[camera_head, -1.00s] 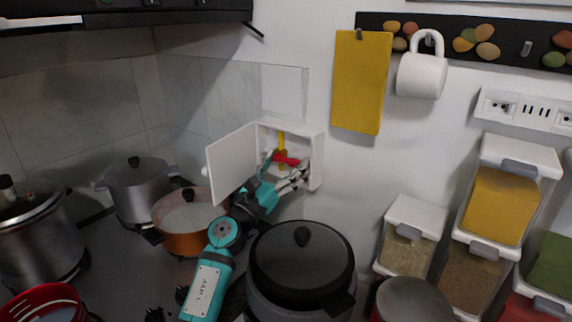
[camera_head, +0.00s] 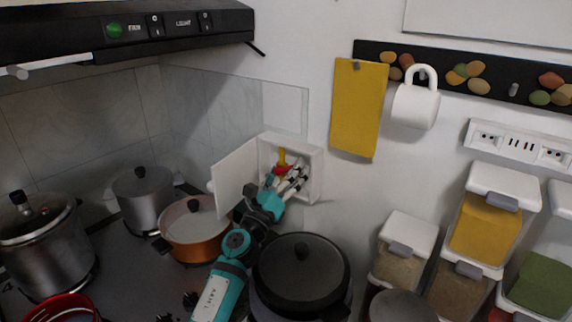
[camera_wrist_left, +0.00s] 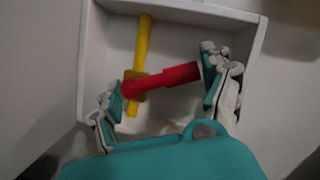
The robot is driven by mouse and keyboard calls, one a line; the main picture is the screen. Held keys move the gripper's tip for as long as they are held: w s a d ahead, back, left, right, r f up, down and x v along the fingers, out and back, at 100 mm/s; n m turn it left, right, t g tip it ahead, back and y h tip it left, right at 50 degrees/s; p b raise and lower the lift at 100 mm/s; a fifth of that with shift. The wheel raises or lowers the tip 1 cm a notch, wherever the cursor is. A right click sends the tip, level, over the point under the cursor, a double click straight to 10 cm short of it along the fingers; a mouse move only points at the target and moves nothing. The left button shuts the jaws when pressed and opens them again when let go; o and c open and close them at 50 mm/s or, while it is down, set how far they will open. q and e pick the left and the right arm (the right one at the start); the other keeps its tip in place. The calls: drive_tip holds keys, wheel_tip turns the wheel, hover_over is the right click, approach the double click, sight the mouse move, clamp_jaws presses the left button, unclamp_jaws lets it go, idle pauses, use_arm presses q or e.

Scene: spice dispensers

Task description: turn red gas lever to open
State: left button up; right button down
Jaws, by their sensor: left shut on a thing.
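The red gas lever (camera_wrist_left: 170,78) lies across a yellow pipe (camera_wrist_left: 143,45) inside an open white wall box (camera_head: 312,172). In the left wrist view the lever runs nearly sideways, its right end a little higher. My left gripper (camera_wrist_left: 163,84) is shut on the lever, with one teal-padded finger at each end. In the head view my left gripper (camera_head: 285,180) reaches into the box from the lower left and hides most of the lever (camera_head: 281,169). My right gripper is not in view.
The box door (camera_head: 233,179) stands open on the left. A black-lidded cooker (camera_head: 302,270) stands below the box, and an orange pan (camera_head: 193,235) and a grey pot (camera_head: 143,200) stand left of my arm. Spice dispensers (camera_head: 486,229) are at the right.

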use_arm(q)
drive_tip(key=shift+r+n+y+p, duration=0.2)
drive_tip(key=shift+n+p, duration=0.25)
drive_tip(key=shift+n, duration=0.15)
drive_tip(key=shift+r+n+y+p, duration=0.2)
drive_tip(key=shift+n+p, duration=0.25)
drive_tip(key=shift+n, duration=0.15)
drive_tip(key=o, duration=1.4)
drive_tip(key=shift+o, duration=0.2)
drive_tip(key=shift+f, duration=0.15)
drive_tip(key=v, duration=0.7)
drive_tip(key=shift+s, duration=0.2)
